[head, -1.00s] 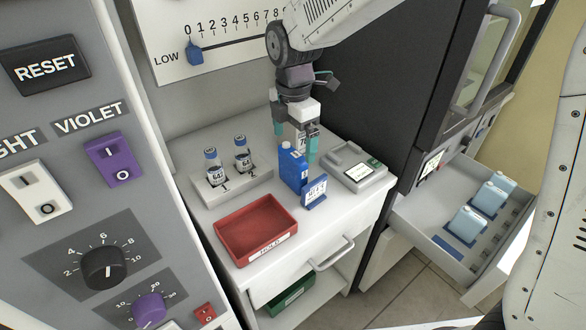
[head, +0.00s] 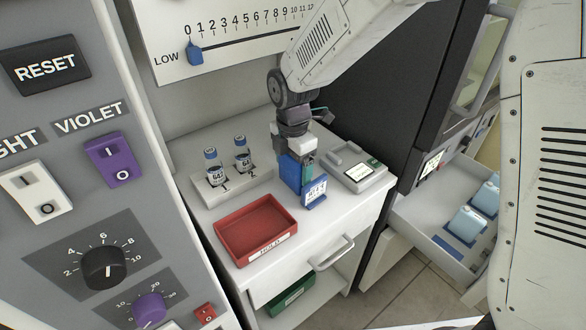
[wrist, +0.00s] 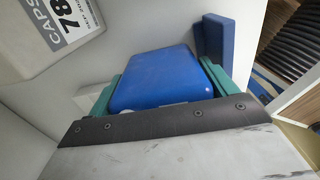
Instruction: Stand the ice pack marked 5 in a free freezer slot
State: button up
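A blue ice pack (head: 288,172) stands upright on the white counter; no number can be read on it. My gripper (head: 296,158) is lowered over its top from above. In the wrist view, the blue pack (wrist: 165,78) lies between the two teal fingers, close to both; whether they press on it is unclear. A small blue stand with a white card (head: 315,193) is right in front of the pack. The open freezer drawer (head: 430,238) at right holds pale blue packs (head: 468,222) standing in a row. My arm hides its right part.
A red tray (head: 256,230) lies left of the pack, and a rack with two vials (head: 230,186) stands behind it. A scale-like device (head: 358,172) sits to the right. A white labelled container (wrist: 65,30) is close by in the wrist view. The dark cabinet (head: 375,100) rises behind.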

jog(key=c, duration=0.7)
jog(key=shift+r, duration=0.1)
jog(key=shift+r, duration=0.55)
notch_tip(320, 180, up, 6)
jog(key=shift+f, duration=0.1)
jog(key=s+d, duration=0.3)
jog(key=s, duration=0.2)
jog(key=s+d, duration=0.3)
jog(key=s, duration=0.2)
jog(key=s+d, duration=0.4)
jog(key=s, duration=0.1)
